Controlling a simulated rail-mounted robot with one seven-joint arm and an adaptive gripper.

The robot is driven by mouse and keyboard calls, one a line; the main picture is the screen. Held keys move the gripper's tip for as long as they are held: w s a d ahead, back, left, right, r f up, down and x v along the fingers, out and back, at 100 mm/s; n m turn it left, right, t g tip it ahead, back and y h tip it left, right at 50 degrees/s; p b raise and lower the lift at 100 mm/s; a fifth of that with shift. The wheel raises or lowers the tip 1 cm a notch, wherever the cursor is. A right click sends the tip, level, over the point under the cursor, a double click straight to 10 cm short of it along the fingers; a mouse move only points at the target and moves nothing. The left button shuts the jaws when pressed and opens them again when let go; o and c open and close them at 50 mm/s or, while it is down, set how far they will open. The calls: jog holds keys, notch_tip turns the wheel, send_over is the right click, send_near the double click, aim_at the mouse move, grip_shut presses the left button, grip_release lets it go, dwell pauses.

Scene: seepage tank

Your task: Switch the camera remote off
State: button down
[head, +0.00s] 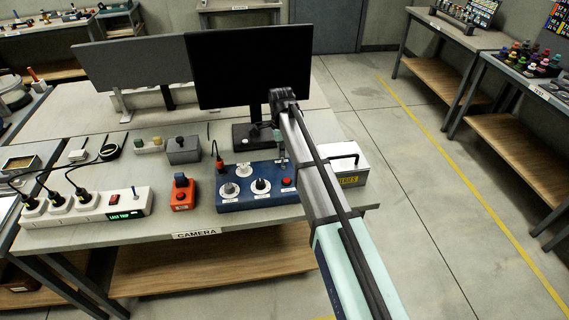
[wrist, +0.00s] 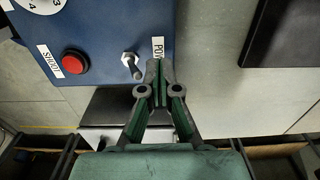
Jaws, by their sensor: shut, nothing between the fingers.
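The camera remote (head: 228,196) is a blue box with white dials and a red button, lying on the table marked CAMERA. In the wrist view its blue top (wrist: 100,35) shows a red button (wrist: 75,62) labelled SHOOT and a metal toggle switch (wrist: 131,66) beside a partly hidden label starting POW. My gripper (wrist: 158,66) is shut and empty, its fingertips at the box's edge, just right of the toggle and over the label. I cannot tell whether they touch the toggle. In the head view my gripper (head: 281,158) is above the remote's right end.
A black monitor (head: 248,65) stands behind the remote. A silver box (head: 343,165) with a black handle is close on its right.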

jog(key=shift+s+f, duration=0.1)
jog(key=shift+s, duration=0.2)
dwell(0.4)
jog(key=shift+s+d, duration=0.2)
jog(key=shift+s, duration=0.7)
notch_tip(320, 180, up, 7)
jog(key=p, duration=0.4)
jog(key=shift+w, duration=0.35)
dwell(0.3)
